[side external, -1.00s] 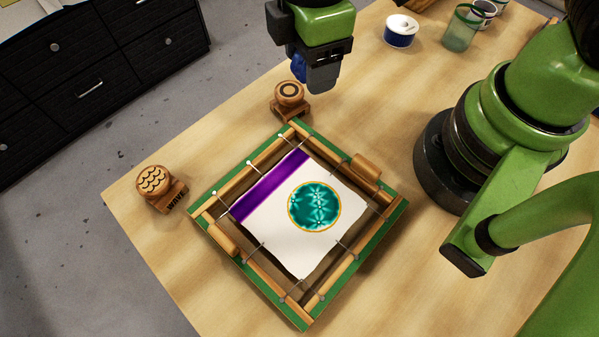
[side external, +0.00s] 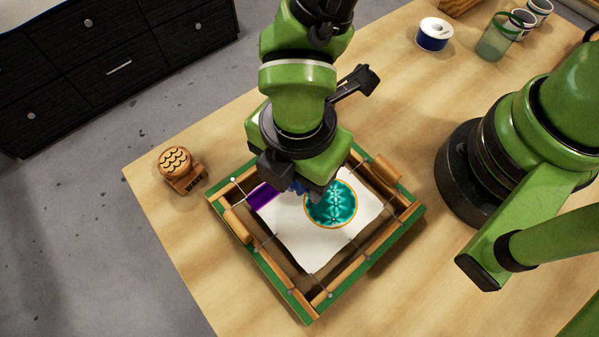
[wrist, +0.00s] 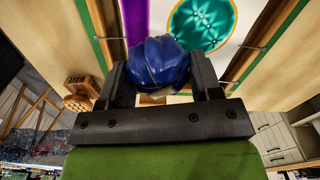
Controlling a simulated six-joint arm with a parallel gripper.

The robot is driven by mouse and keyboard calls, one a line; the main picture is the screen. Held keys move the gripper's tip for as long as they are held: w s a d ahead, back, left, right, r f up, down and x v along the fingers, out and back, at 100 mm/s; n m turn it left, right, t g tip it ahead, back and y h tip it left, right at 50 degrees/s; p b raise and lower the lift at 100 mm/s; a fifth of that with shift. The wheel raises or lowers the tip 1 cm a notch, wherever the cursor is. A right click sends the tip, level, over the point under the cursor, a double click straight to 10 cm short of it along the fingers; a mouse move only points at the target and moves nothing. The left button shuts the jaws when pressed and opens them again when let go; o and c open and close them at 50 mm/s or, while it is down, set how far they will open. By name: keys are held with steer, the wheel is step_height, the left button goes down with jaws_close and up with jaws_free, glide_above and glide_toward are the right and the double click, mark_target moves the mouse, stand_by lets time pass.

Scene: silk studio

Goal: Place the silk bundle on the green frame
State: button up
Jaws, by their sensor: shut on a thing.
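The green frame (side external: 262,273) lies on the table with white silk cloth (side external: 309,249) stretched inside it by pins and cords. The cloth carries a purple band (side external: 262,196) and a teal round pattern (side external: 331,204) with a gold edge. My gripper (wrist: 160,78) is shut on a dark blue silk bundle (wrist: 163,60), which sits between the two fingers in the wrist view. In the side view the gripper is over the far part of the cloth, and a bit of blue shows beneath it. I cannot tell whether the bundle touches the cloth.
A wooden wave stamp (side external: 181,170) stands on the table left of the frame. A blue and white spool (side external: 434,34) and a green translucent cup (side external: 495,44) stand at the back right. The frame has raised wooden bars and pins along its sides.

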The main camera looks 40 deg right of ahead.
steer(key=shift+f, duration=1.3)
steer(key=shift+f, duration=0.15)
steer(key=o, duration=0.9)
